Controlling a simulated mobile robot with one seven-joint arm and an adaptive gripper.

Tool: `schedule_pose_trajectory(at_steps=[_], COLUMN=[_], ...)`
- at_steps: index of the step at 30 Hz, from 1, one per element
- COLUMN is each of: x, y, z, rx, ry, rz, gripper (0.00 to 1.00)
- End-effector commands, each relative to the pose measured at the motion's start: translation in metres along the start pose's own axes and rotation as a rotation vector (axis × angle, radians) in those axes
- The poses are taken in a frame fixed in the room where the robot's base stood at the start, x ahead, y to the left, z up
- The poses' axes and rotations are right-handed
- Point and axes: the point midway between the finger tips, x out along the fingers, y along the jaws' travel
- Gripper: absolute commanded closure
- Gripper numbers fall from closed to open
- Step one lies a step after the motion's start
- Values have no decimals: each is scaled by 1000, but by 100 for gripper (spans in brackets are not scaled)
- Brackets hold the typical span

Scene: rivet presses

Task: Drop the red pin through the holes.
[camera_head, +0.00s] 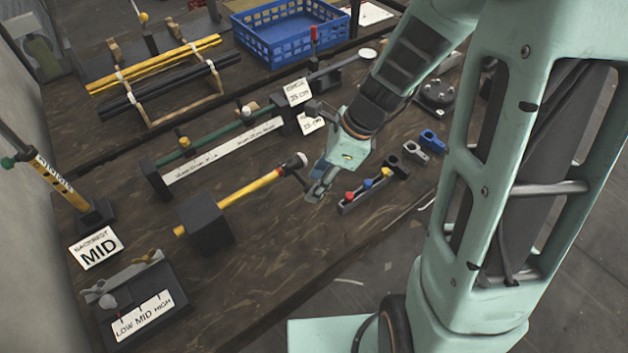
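A small rack (365,193) near the table's front edge holds a row of short pins with coloured heads. The red pin (349,196) is at its left end, beside a blue pin (367,184) and a yellow pin (387,172). My gripper (312,190) hangs just left of and above the rack, apart from the red pin. Nothing shows held in it, but I cannot tell how far its fingers are apart. A yellow and black rod (252,188) runs from a black block (205,222) toward my gripper. Which holes take the pin is unclear.
Black (396,168), grey (415,152) and blue (432,141) clamp-like parts lie right of the rack. A green rod fixture (225,133) and a blue crate (290,35) stand behind. A LOW MID HIGH box (142,305) sits front left. The front middle table is clear.

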Motion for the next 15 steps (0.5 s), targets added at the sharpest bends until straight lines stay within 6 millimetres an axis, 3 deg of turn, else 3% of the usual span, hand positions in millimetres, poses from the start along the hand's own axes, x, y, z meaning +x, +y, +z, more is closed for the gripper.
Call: schedule_pose_trajectory(at_steps=[4,13,15], x=[13,15,15], y=[1,0,0], z=[0,0,0], rx=[-2,-2,-2], ry=[1,1,1], rz=[2,0,0], gripper=[63,63,68])
